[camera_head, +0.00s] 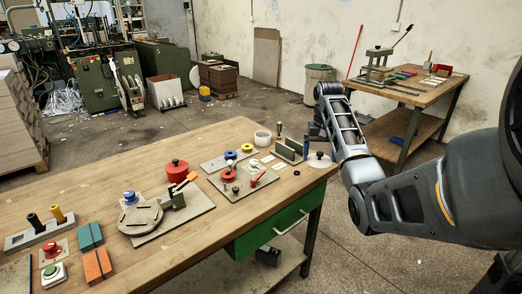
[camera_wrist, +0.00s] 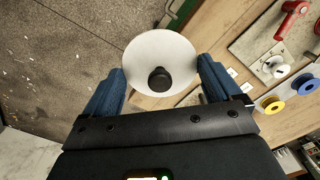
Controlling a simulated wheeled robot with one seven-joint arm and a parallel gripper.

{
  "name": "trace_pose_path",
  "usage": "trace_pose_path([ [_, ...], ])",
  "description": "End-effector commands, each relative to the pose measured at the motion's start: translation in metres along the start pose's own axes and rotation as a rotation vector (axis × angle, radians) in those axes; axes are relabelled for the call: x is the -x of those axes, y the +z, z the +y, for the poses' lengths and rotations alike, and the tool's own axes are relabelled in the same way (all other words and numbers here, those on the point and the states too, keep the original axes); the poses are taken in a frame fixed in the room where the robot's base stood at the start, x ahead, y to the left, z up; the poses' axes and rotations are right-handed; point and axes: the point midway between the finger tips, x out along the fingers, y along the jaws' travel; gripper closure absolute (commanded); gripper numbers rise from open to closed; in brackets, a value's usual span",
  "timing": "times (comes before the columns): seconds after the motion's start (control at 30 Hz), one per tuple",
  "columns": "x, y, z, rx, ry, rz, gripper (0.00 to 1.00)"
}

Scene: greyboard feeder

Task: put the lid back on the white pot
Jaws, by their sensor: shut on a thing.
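The white lid (camera_wrist: 178,48) with its black knob (camera_wrist: 159,79) fills the space between the blue fingers of my gripper (camera_wrist: 160,68) in the wrist view. The fingers press on opposite sides of its rim, so the gripper is shut on it. In the head view the lid (camera_head: 319,163) shows at the table's far right corner, below my gripper (camera_head: 316,134); whether it touches the table I cannot tell. The white pot (camera_head: 262,138) stands without a lid near the table's back edge, left of the gripper. I cannot make out the pot in the wrist view.
A metal upright bracket (camera_head: 288,150) stands between pot and lid. Left of it is a board with a red knob and red-handled tool (camera_head: 263,178), and another with blue and yellow spools (camera_head: 247,148). A red pot (camera_head: 177,170) stands mid-table. The table's right edge drops to the floor.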

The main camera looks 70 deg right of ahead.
Motion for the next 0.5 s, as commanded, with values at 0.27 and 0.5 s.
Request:
trace_pose_path([
  [0.27, -0.004, 0.010, -0.008, 0.029, 0.001, 0.001, 0.38],
  [0.5, -0.013, 0.029, -0.022, 0.073, 0.000, -0.007, 0.38],
])
